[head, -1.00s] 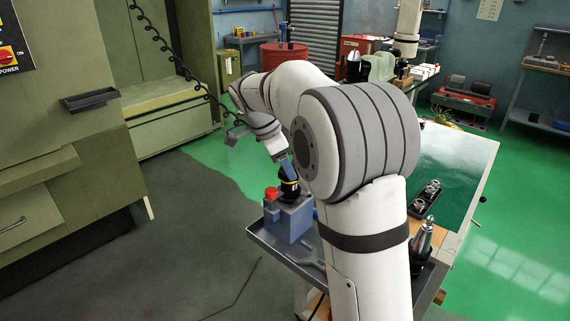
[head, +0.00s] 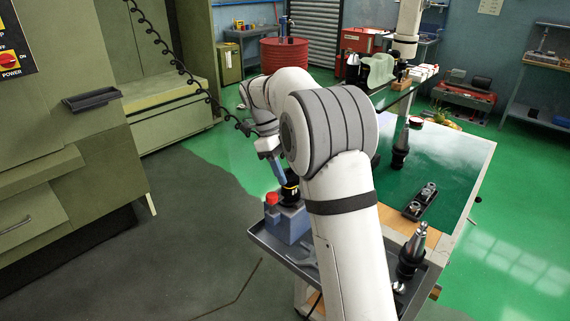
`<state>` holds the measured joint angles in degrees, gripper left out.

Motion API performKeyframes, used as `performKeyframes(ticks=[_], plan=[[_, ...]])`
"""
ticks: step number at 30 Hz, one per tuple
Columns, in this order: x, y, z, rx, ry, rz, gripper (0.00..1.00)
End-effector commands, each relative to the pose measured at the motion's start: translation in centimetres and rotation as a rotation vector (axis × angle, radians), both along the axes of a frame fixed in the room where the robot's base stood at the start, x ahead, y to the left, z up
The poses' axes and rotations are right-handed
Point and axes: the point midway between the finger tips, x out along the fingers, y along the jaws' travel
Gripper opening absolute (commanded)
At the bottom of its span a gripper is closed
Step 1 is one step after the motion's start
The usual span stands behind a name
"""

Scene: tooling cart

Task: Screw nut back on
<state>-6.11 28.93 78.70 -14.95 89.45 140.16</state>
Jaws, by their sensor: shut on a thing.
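My gripper (head: 280,172) is at the blue-grey fixture (head: 288,224) on the cart's front tray, with its blue fingers pointing down. The fingers are at the top of a black, yellow-banded round part (head: 290,188), which looks like the nut, and are shut on it. This part stands upright over the fixture, beside a red knob (head: 271,198). Whether it is seated on a holder below is too small to tell. My arm covers part of the tray.
A metal-tipped black tool holder (head: 411,251) stands on the right of the grey tray (head: 268,246). On the green-topped table are a small black tray (head: 420,202) of metal parts and another black holder (head: 401,146). A large green machine (head: 70,150) stands left.

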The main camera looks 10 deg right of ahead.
Motion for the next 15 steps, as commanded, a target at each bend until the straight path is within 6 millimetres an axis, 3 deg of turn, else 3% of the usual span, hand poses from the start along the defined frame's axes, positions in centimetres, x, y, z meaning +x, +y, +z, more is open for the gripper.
performKeyframes(ticks=[6,13,14,15], plan=[[0.17,-0.14,0.12,0.001,0.001,-0.212,0.10],[0.17,-0.11,-0.02,0.000,0.000,-0.222,0.10],[0.17,-0.11,-0.02,0.000,0.000,-0.222,0.48],[0.17,-0.11,-0.02,0.000,0.000,-0.222,0.51]])
